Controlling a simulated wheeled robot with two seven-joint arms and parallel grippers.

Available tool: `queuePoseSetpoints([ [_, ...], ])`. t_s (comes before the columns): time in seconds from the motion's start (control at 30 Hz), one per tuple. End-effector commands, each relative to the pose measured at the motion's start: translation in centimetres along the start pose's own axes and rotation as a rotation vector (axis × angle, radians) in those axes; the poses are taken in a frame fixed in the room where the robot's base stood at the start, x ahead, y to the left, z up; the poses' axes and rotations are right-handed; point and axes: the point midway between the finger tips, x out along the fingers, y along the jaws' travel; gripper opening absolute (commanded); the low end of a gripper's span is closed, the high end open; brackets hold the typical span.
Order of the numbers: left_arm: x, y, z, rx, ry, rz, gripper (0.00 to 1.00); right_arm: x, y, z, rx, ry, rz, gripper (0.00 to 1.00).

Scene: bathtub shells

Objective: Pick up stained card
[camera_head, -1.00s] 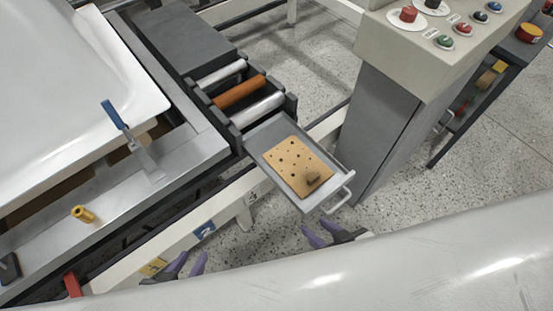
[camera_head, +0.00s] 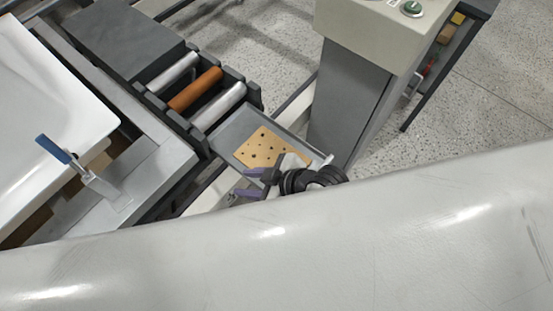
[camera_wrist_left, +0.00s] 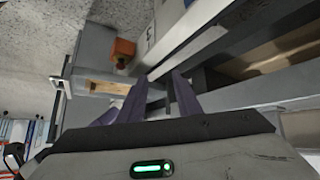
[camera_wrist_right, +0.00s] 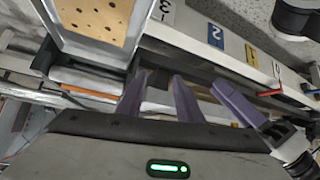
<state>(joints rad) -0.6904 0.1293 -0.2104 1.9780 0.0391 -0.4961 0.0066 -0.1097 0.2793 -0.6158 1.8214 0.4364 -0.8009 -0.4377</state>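A tan card with several dark spots (camera_head: 265,146) lies in a grey metal tray (camera_head: 232,130) in the head view. It also shows at the top of the right wrist view (camera_wrist_right: 100,18) and partly in the left wrist view (camera_wrist_left: 108,87). My right gripper (camera_head: 248,184) is beside the tray's near side; its arm hides the card's near right corner. Its fingers are apart and empty in the right wrist view (camera_wrist_right: 160,77). My left gripper is out of sight in the head view; its fingers are apart and empty in the left wrist view (camera_wrist_left: 160,78).
Rollers (camera_head: 195,90) stand behind the tray, with a grey control post (camera_head: 345,95) to its right.

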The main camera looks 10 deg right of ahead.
Motion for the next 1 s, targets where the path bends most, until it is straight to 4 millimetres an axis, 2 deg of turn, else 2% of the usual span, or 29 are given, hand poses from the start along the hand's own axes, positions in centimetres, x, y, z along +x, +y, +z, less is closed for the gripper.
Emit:
queuePoseSetpoints([
  [0.03, 0.3, 0.0, 0.3, 0.0, 0.001, 0.001, 0.31, 0.9, 0.3, -1.0, -0.13, -0.02, -0.051, 0.33],
  [0.1, 0.6, 0.0, 0.4, 0.0, 0.001, 0.001, 0.31, 1.5, 0.2, -1.4, -0.297, -0.063, -0.131, 0.33],
  [0.23, 0.9, 0.0, 0.5, 0.001, 0.006, 0.002, 0.31, 1.5, 1.5, -0.7, -0.599, -0.176, -0.267, 0.33],
  [0.43, 1.3, 0.0, 0.3, 0.002, 0.02, 0.005, 0.31, -1.3, 7.0, 2.3, -0.955, -0.389, -0.449, 0.33],
  [0.6, 1.6, 0.1, 0.6, 0.003, 0.018, 0.007, 0.31, -4.5, 11.2, 3.8, -1.095, -0.516, -0.557, 0.33],
  [0.73, 1.6, 0.1, 0.7, 0.003, 0.018, 0.008, 0.31, -5.8, 12.7, 4.3, -1.135, -0.559, -0.598, 0.33],
  [0.87, 1.7, 0.1, 0.7, 0.004, 0.019, 0.009, 0.31, -5.5, 12.8, 5.1, -1.141, -0.569, -0.612, 0.33],
  [1.0, 1.9, 0.1, 1.0, 0.004, 0.019, 0.01, 0.31, -3.9, 12.4, 6.5, -1.143, -0.567, -0.611, 0.33],
])
